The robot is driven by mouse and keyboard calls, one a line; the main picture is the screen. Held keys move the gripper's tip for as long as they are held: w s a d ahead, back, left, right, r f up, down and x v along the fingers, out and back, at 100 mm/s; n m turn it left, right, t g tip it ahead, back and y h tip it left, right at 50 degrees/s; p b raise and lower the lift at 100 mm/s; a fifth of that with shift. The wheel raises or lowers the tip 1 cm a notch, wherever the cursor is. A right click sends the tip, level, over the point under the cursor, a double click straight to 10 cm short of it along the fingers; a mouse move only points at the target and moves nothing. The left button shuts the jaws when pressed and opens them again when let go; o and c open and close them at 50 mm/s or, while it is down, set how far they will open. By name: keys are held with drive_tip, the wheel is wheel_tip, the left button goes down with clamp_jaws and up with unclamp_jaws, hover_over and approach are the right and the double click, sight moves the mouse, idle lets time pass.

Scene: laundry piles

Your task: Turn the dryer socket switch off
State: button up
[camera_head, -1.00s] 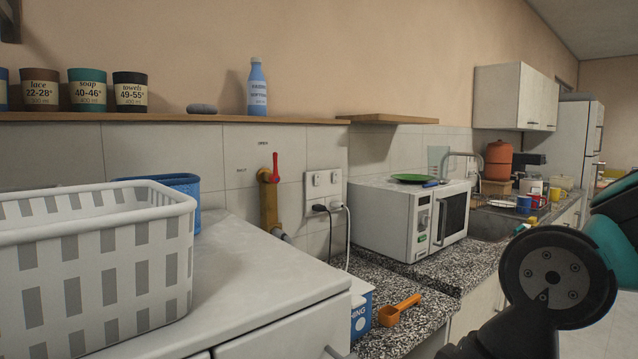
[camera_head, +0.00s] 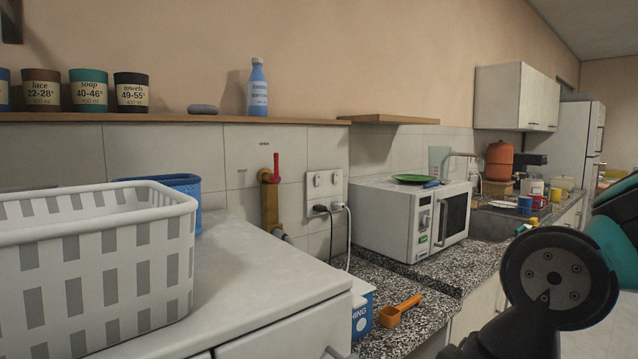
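A white double socket (camera_head: 324,194) is on the tiled wall, between the red-handled valve and the microwave. It has two small switches (camera_head: 326,179) in its upper part; their on or off position is too small to tell. A black plug (camera_head: 320,209) and a white plug (camera_head: 337,206) sit side by side in its lower part, with cords hanging down. No label shows which one is the dryer's. Part of my arm shows at the lower right, well apart from the socket. My gripper is not in view.
A white laundry basket (camera_head: 95,262) stands on the white appliance top (camera_head: 262,278) at the left. A brass pipe with a red-handled valve (camera_head: 271,196) is left of the socket. A microwave (camera_head: 412,217) stands right of it. An orange scoop (camera_head: 399,311) and a box (camera_head: 361,308) are on the counter below.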

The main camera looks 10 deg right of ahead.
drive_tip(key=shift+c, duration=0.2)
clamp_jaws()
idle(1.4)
